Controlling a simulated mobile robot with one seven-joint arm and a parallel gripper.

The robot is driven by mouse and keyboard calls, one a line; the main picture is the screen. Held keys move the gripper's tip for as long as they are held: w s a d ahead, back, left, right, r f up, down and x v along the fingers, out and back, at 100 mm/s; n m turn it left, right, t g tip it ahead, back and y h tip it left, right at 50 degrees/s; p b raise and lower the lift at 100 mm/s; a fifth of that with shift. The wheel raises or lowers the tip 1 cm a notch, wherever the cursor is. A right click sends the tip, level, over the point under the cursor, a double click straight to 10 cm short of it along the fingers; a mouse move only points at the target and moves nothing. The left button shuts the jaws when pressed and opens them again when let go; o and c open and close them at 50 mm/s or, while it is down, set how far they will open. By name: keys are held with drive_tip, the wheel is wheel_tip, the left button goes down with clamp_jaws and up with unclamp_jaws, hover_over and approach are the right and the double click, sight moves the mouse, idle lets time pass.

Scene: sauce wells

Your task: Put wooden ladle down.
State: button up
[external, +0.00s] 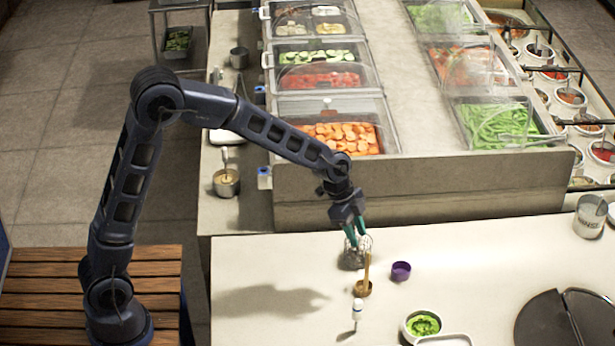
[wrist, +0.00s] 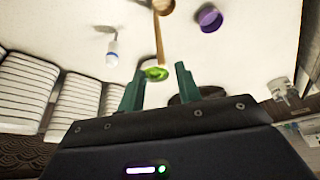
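The wooden ladle (external: 367,268) shows below my gripper in the external view, its pale handle pointing up and its brown bowl low over the white counter (external: 470,235). I cannot tell whether the bowl touches the counter. My gripper (external: 357,243) is above the counter near the front edge of the food station. In the wrist view, the teal fingers of my gripper (wrist: 160,68) are spread apart. The ladle's handle (wrist: 158,40) ends near the gap between the fingertips, with space on both sides. The ladle's bowl is partly cut off at the top there.
A purple cup (external: 401,271) stands right of the ladle. A wire metal tool (external: 355,254) lies behind the ladle. Black plates (external: 565,318) are at right. The counter's left part is clear.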

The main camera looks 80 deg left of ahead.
drive_tip(key=s+d+r+n, duration=0.1)
drive_tip(key=s+d+r, duration=0.2)
drive_tip(key=s+r, duration=0.3)
drive_tip(key=s+d+r+n+y, duration=0.1)
drive_tip(key=s+d+r, duration=0.3)
drive_tip(key=s, duration=0.3)
drive_tip(key=s+d+r+n, duration=0.1)
drive_tip(key=s+d+r, duration=0.2)
drive_tip(key=s+r, duration=0.3)
drive_tip(key=s+d+n, duration=0.1)
drive_tip(key=s+n, duration=0.1)
drive_tip(key=s, duration=1)
drive_tip(key=s+d+n+t+y, duration=0.1)
drive_tip(key=s+d, duration=0.1)
drive_tip(key=s, duration=0.9)
drive_tip(key=shift+s+f+n, duration=0.2)
drive_tip(key=shift+s+n, duration=0.15)
drive_tip(key=shift+n, duration=0.05)
drive_tip(key=shift+d, duration=0.1)
